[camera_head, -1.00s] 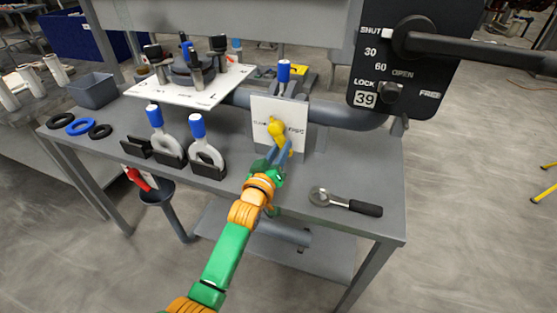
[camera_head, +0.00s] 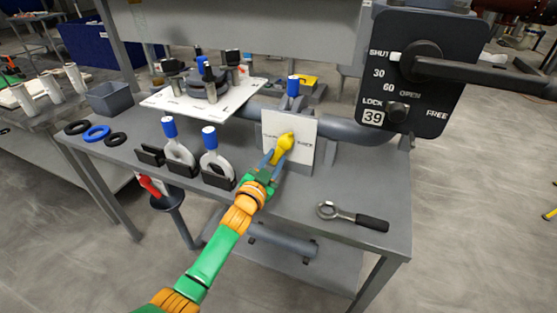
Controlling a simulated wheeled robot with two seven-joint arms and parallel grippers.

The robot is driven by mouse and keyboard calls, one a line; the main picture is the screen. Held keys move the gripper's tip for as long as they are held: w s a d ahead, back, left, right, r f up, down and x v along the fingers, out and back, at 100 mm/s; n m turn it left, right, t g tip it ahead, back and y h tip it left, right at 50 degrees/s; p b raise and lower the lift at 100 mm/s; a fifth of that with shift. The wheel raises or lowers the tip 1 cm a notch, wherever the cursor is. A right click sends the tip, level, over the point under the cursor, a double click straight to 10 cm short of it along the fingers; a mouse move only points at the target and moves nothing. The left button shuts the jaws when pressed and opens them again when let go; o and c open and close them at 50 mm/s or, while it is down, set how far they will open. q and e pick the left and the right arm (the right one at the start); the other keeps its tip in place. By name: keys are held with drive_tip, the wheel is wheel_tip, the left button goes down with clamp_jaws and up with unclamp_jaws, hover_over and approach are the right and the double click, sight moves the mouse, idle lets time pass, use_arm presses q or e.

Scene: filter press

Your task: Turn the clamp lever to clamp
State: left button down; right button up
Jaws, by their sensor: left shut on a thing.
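The clamp lever (camera_head: 285,142) is a yellow handle on a white plate (camera_head: 300,124) with small dark labels to either side. The plate stands upright on the bench. The lever slants down and to the left from its pivot. My left gripper (camera_head: 272,162) is at the lever's lower end, its blue-grey fingers shut on it. The finger tips partly hide that end. The labels are too small to read surely. My right gripper does not show.
The grey bench (camera_head: 262,212) holds a ratchet wrench (camera_head: 352,216) at right and two blue-topped clamps (camera_head: 178,150) in black holders at left. A black panel (camera_head: 425,70) with a long lever stands at the right back. Rings (camera_head: 97,133) and a grey bin (camera_head: 110,98) lie further left.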

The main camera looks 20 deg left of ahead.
use_arm(q)
drive_tip(key=shift+a+r+m+p, duration=0.25)
drive_tip(key=shift+a+m, duration=0.1)
drive_tip(key=shift+m, duration=0.65)
drive_tip(key=shift+a+r+m+p, duration=0.1)
drive_tip(key=shift+a+r+m, duration=0.2)
drive_tip(key=shift+m, duration=0.7)
drive_tip(key=c, duration=0.6)
unclamp_jaws()
drive_tip(key=shift+w+a, duration=0.1)
drive_tip(key=shift+f, duration=0.1)
drive_tip(key=s, duration=0.7)
drive_tip(key=shift+s+a+p, duration=0.1)
drive_tip(key=shift+p, duration=0.3)
